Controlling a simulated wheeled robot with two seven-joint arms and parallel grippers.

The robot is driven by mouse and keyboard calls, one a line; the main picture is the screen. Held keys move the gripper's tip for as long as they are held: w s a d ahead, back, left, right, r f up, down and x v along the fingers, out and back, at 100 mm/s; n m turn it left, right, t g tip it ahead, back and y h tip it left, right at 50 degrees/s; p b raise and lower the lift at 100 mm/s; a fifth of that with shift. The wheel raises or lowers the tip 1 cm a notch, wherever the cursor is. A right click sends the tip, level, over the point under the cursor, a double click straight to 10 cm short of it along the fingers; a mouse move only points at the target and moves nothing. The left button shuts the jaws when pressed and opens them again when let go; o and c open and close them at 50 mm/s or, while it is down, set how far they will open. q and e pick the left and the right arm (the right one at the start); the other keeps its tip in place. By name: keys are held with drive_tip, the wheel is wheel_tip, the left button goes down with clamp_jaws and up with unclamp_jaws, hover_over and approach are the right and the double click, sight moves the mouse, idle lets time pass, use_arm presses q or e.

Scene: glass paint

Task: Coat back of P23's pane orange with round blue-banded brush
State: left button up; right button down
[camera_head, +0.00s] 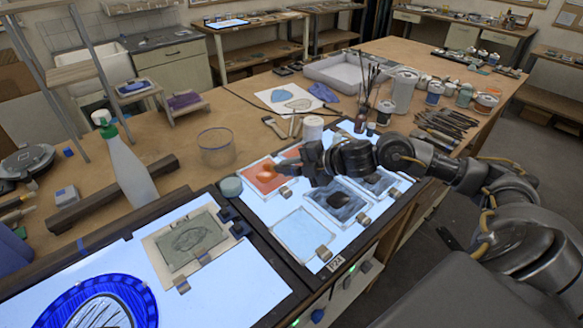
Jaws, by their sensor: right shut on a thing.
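My right arm reaches in from the right, and my right gripper (311,162) is over the lit table. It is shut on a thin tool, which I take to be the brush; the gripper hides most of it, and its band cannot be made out. An orange-coated pane (262,184) lies on the lit table (258,208) just left of the gripper, with a brighter orange patch near the tool's end. Whether they touch is unclear. A dark blue pane (340,202) and a pale pane (303,235) lie nearer. No P23 label is legible. My left gripper is not in view.
A white jar (313,128) and a cup of brushes (362,112) stand behind. A grey relief panel (190,240) lies front left.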

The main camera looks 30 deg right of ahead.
drive_tip(key=shift+r, duration=0.2)
wheel_tip(320, 180, up, 4)
drive_tip(key=p, duration=0.3)
drive_tip(key=shift+f, duration=0.1)
idle(0.6)
